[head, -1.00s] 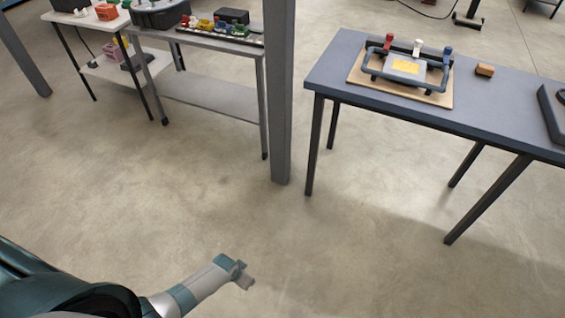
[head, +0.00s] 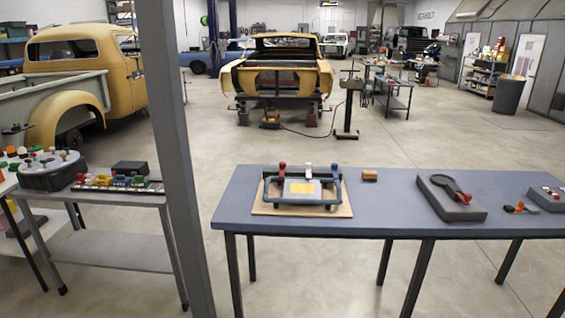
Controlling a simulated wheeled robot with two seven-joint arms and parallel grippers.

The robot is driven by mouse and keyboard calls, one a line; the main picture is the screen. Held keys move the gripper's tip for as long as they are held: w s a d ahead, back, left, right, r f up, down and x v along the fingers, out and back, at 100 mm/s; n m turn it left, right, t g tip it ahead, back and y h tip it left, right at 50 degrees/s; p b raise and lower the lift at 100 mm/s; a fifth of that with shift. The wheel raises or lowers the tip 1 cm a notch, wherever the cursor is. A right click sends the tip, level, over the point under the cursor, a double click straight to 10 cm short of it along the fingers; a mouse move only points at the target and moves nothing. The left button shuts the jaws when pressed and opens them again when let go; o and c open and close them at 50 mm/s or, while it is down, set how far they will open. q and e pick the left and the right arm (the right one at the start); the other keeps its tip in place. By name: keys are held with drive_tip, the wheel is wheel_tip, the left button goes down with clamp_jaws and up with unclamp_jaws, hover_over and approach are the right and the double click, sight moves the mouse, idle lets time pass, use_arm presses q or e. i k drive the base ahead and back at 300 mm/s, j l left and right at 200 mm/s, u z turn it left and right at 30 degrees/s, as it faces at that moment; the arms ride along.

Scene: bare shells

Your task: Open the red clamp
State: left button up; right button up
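The red clamp (head: 282,168) stands at the back left of a fixture on the blue-grey table (head: 400,222). A white clamp (head: 308,168) and a blue clamp (head: 334,169) stand to its right in the same row. The fixture sits on a wooden board (head: 262,209) and holds a grey plate with a yellow patch (head: 302,188). A blue-grey tubular bar runs around its front. The red clamp's handle looks upright; its lower part is too small to read. Neither of my grippers is in view now.
A grey post (head: 168,130) rises left of the table. A small orange-brown block (head: 370,175), a dark pad with a round black handle (head: 452,198) and a grey switch box (head: 548,198) lie on the table. A cart (head: 110,255) stands left.

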sight(281, 165)
drive_tip(key=i+j+z, duration=0.15)
drive_tip(key=i, duration=0.35)
drive_tip(key=i+j+z, duration=0.2)
drive_tip(key=i, duration=0.3)
drive_tip(key=i+j+z, duration=0.15)
drive_tip(key=i, duration=0.35)
drive_tip(key=i+j+z, duration=0.15)
drive_tip(key=i+j, duration=0.25)
drive_tip(key=i, duration=0.1)
